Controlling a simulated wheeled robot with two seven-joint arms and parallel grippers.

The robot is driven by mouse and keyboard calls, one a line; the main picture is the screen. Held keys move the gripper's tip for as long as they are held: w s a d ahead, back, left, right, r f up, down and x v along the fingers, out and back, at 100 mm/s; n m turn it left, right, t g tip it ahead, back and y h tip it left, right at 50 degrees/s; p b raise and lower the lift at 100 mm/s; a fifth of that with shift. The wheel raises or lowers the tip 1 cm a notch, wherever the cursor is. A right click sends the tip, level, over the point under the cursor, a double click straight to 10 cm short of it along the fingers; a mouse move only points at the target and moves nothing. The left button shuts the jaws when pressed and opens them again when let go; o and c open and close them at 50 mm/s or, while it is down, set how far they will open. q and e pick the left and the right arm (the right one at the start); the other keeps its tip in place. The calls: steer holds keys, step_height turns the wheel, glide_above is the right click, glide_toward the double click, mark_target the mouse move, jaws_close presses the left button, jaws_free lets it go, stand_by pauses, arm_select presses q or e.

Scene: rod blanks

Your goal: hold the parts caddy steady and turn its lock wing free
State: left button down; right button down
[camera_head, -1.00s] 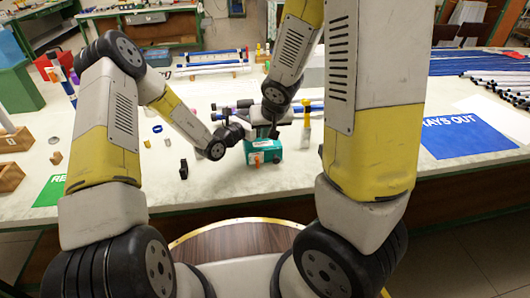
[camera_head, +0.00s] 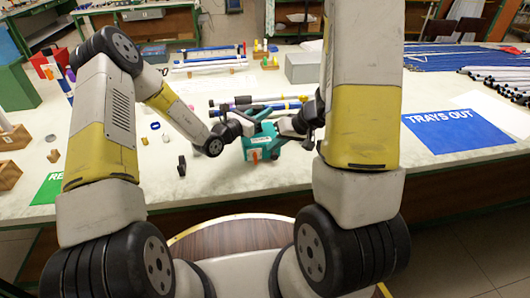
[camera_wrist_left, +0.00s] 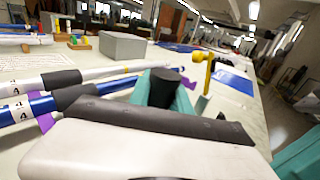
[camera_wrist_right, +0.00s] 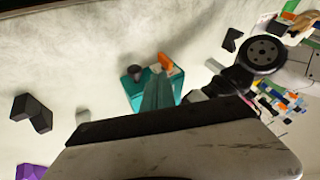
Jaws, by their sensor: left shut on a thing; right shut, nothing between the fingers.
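The teal parts caddy (camera_head: 262,146) stands on the white bench top in the head view. Its orange lock wing (camera_head: 256,155) shows on the near side; the right wrist view also shows the wing (camera_wrist_right: 165,63) beside a dark knob (camera_wrist_right: 134,72). My left gripper (camera_head: 246,124) is shut on the caddy at its upper left; its fingertips are largely hidden. My right gripper (camera_head: 286,129) is shut and empty at the caddy's right side. I cannot tell whether it touches the caddy. In the left wrist view a black cylinder (camera_wrist_left: 163,88) shows at the teal part.
Blue and white rods (camera_head: 270,101) lie behind the caddy. A grey box (camera_head: 303,67) stands farther back. A blue mat (camera_head: 458,131) lies at right, a green mat (camera_head: 50,188) at left. Bench before the caddy is clear.

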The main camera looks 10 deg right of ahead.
mark_target(255, 156)
steer(key=x, duration=0.5)
steer(key=shift+w+a+f, duration=0.15)
steer(key=shift+f, duration=0.1)
steer(key=shift+a+r+h, duration=0.3)
steer(key=shift+a+h, duration=0.1)
steer(key=shift+h, duration=0.7)
steer(key=shift+n, duration=0.3)
steer(key=shift+a+r+h, duration=0.25)
steer(key=shift+a+h, duration=0.35)
steer(key=shift+h, duration=0.6)
steer(key=shift+a+r, duration=0.1)
steer(key=shift+a, duration=1.3)
steer(key=shift+a+f, duration=0.55)
steer(key=shift+a, duration=0.1)
arm_select(q)
steer(key=shift+s, duration=0.1)
arm_select(e)
steer(key=shift+a+f, duration=0.1)
steer(key=shift+f, duration=0.05)
